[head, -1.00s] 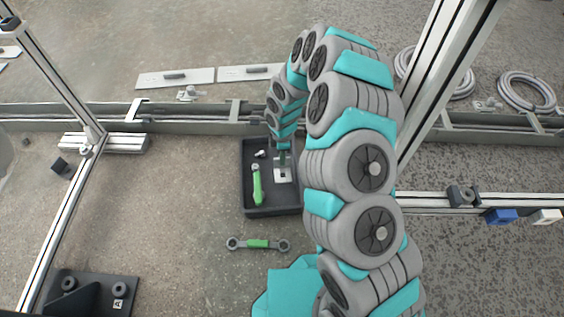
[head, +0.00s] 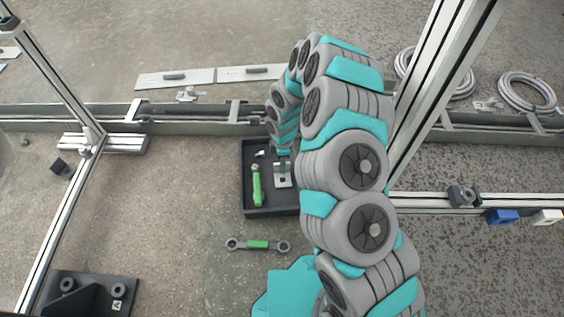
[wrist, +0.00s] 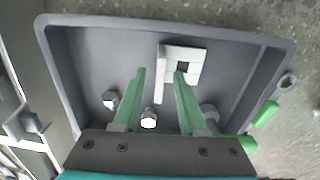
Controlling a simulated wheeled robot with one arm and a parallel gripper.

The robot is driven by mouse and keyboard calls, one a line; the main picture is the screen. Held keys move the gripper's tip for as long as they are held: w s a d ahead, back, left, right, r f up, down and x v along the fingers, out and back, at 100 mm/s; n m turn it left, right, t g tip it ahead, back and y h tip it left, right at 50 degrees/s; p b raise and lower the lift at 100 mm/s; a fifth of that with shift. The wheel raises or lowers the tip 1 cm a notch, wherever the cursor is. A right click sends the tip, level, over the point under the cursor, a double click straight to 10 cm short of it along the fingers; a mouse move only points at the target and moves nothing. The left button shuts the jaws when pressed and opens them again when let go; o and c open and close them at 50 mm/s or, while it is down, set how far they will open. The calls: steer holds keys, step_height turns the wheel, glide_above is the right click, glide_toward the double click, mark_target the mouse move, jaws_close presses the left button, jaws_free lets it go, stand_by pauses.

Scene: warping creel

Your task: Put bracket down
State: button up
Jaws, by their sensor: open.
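The bracket (wrist: 189,67) is a light metal angle piece with a square dark hole. It lies in the dark grey tray (wrist: 52,40), near the tray's far wall in the wrist view. In the head view the bracket (head: 283,181) shows in the right half of the tray (head: 258,212). My gripper (wrist: 160,74) is open, its two green fingers over the tray. The fingertips are close to the bracket, with its upright flange between them; I cannot tell whether either touches it. In the head view my gripper (head: 283,158) is small and partly hidden.
A green-handled tool (head: 257,187) and bolts (wrist: 149,117) share the tray. A green-and-grey wrench (head: 258,244) lies on the floor in front. A metal rail (head: 190,112) runs behind the tray, and an upright post (head: 440,80) stands to the right. Floor left of the tray is clear.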

steer(key=shift+r, duration=0.1)
step_height(320, 180, up, 12)
steer(key=p, duration=0.1)
stand_by(0.4)
stand_by(0.5)
